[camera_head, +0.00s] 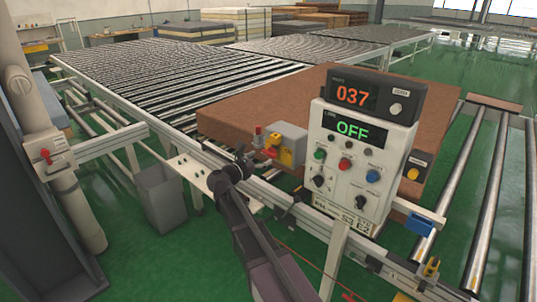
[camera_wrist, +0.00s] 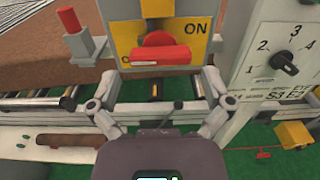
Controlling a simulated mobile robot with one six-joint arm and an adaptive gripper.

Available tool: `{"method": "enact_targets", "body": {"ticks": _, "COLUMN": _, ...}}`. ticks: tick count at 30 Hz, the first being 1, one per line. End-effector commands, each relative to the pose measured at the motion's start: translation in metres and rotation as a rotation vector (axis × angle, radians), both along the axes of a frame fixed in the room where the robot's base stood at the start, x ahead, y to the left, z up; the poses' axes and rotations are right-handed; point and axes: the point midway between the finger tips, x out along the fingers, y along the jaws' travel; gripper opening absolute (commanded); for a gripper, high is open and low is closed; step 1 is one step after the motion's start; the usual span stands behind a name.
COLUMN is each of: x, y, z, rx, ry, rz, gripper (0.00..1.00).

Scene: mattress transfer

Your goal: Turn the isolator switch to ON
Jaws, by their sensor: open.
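The isolator switch (camera_wrist: 160,52) is a grey box with a yellow face and a red handle, in the upper middle of the wrist view. Its red handle lies roughly horizontal, and the word ON is printed at the upper right of the yellow face. The switch (camera_head: 289,143) also shows in the head view, left of the control panel. My gripper (camera_wrist: 158,82) is open, with one finger at each side below the handle. The fingers look apart from the handle and nothing is between them. My gripper (camera_head: 247,160) is just left of the switch in the head view.
A control panel (camera_head: 352,150) with an OFF display stands close right of the switch. Its numbered rotary knob (camera_wrist: 285,62) shows in the wrist view. A red-topped post (camera_wrist: 75,35) stands close left of the switch. A brown mattress (camera_head: 300,95) lies behind on the rollers.

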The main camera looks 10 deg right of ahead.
Motion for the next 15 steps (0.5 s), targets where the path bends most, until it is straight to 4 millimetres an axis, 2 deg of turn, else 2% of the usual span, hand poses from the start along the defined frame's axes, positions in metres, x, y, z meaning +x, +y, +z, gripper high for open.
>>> {"method": "enact_targets", "body": {"ticks": 6, "x": 0.016, "y": -0.021, "z": 0.000, "rx": 0.000, "ry": 0.000, "rz": -0.001, "gripper": 1.00}}
{"method": "enact_targets", "body": {"ticks": 15, "x": 0.023, "y": -0.032, "z": 0.000, "rx": 0.000, "ry": 0.000, "rz": 0.000, "gripper": 1.00}}
